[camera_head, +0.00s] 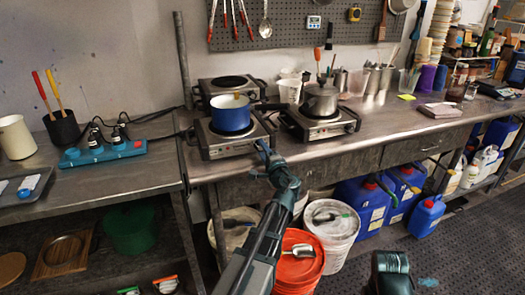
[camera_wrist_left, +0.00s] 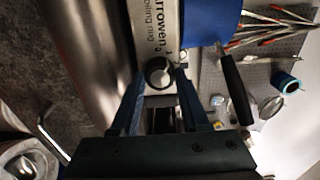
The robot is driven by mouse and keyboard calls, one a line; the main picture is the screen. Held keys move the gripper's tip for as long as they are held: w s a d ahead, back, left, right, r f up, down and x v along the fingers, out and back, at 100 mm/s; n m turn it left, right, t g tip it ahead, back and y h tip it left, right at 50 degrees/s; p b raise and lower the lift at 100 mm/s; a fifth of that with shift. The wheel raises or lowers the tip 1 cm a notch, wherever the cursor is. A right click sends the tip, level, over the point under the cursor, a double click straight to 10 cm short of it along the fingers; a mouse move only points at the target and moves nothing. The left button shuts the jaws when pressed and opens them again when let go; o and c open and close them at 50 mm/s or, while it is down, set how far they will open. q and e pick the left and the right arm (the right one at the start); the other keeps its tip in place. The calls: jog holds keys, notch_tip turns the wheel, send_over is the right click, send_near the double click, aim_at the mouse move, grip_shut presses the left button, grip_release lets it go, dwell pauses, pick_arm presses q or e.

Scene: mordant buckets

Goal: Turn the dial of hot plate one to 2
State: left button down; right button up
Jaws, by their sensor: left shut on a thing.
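The hot plate (camera_head: 225,146) with a blue pot (camera_head: 231,114) on it stands at the front left of the steel bench. In the left wrist view its pale front panel (camera_wrist_left: 152,28) carries a black dial (camera_wrist_left: 158,72) with a light pointer mark. My left gripper (camera_head: 262,147) is at the right end of this front panel. In the left wrist view its two blue fingers (camera_wrist_left: 161,76) are shut on the dial, one on each side. The dial is hidden by the gripper in the head view.
A second hot plate (camera_head: 319,123) with a steel kettle (camera_head: 320,98) stands to the right, and another hot plate (camera_head: 230,84) stands behind. The blue pot's dark handle sticks out to the right. Buckets (camera_head: 331,226) and blue canisters (camera_head: 361,205) stand below the bench.

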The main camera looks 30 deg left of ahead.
pick_arm(q)
jog(key=m, duration=0.3)
jog(key=shift+m, duration=2.2)
jog(key=shift+c, duration=2)
grip_release()
jog(key=shift+d, duration=0.1)
jog(key=v, duration=1.3)
jog(key=shift+s+d, duration=0.2)
jog(key=shift+s, duration=0.1)
